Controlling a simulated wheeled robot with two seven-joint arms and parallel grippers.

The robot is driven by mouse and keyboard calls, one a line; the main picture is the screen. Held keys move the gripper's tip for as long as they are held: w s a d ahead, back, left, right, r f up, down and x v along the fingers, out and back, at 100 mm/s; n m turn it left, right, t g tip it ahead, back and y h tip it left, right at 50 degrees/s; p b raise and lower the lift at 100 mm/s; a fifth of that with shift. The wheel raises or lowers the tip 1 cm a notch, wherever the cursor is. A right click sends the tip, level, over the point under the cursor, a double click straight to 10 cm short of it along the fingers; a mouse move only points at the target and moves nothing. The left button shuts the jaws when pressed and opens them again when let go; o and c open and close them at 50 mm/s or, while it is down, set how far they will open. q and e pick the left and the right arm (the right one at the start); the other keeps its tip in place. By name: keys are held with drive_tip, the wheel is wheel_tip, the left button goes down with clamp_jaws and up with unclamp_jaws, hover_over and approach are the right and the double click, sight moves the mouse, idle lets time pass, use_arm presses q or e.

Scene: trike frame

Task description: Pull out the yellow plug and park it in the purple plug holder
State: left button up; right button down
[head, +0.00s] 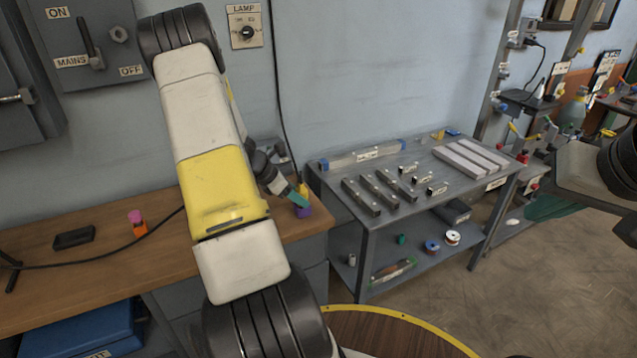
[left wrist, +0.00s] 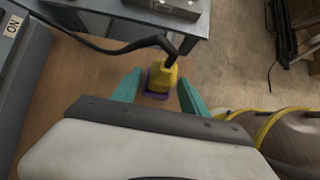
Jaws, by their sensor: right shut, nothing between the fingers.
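The yellow plug (left wrist: 161,76) with its black cable stands on the purple plug holder (left wrist: 154,94) on the wooden bench; it looks seated there, though the contact is partly hidden. In the head view, the yellow plug (head: 304,189) and the purple holder (head: 304,211) are at the bench's right end, partly behind my left gripper (head: 297,198). In the left wrist view, the teal fingers of my left gripper (left wrist: 157,90) are spread on either side, with gaps between them and the plug. My right gripper's fingers are not in view.
A pink plug on an orange holder (head: 138,228) and a dark block (head: 74,238) are on the wooden bench (head: 100,265). A grey metal table (head: 335,187) with bars and blocks stands to the right. The black cable runs up the wall.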

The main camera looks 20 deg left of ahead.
use_arm(q)
drive_tip(key=shift+a+r, duration=0.1)
drive_tip(key=v, duration=0.7)
drive_tip(key=shift+s+r, duration=0.2)
drive_tip(key=shift+r, duration=0.05)
drive_tip(key=shift+a, duration=0.1)
